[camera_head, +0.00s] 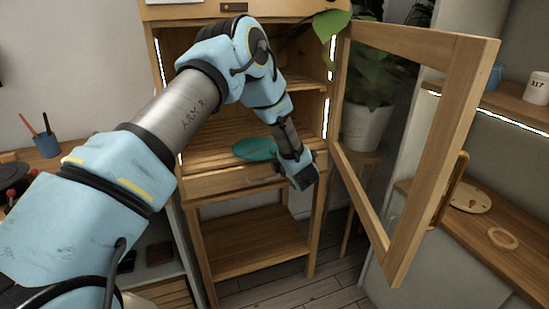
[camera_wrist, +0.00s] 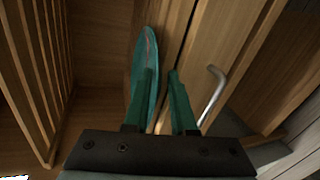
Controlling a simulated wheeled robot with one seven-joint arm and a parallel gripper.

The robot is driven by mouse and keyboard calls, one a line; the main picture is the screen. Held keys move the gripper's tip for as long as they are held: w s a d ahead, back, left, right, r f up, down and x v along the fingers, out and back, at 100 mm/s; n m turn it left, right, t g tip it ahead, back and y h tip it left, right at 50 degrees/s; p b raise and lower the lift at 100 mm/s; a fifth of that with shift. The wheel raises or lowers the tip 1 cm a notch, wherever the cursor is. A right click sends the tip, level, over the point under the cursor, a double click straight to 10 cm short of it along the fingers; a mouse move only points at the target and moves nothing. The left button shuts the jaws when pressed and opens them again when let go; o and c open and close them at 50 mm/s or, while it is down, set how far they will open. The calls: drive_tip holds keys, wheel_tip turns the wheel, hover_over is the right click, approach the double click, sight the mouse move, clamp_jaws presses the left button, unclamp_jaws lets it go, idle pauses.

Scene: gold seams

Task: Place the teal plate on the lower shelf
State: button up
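The teal plate (camera_head: 255,148) lies flat on the floor board of the open wooden cabinet, near its front edge above a drawer. In the wrist view the plate (camera_wrist: 145,45) appears edge-on, with a thin reddish seam on it. My gripper (camera_head: 303,178) is just in front of the cabinet, to the right of the plate. In the wrist view my gripper (camera_wrist: 163,75) has its two teal fingers apart, with the plate's rim at the left finger and partly hidden by it. I cannot tell whether they touch. An open lower shelf (camera_head: 255,245) sits under the drawer, bare.
The glazed cabinet door (camera_head: 455,110) stands open on the right, close to my gripper. Inside the cabinet an inner shelf (camera_head: 305,84) runs above the plate. A drawer handle (camera_wrist: 213,95) is near my fingers. A potted plant (camera_head: 365,125) stands behind the door.

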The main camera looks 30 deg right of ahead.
drive_tip(key=shift+o, duration=0.8)
drive_tip(key=b+v, duration=0.4)
drive_tip(key=v, duration=0.8)
drive_tip(key=shift+r, duration=0.2)
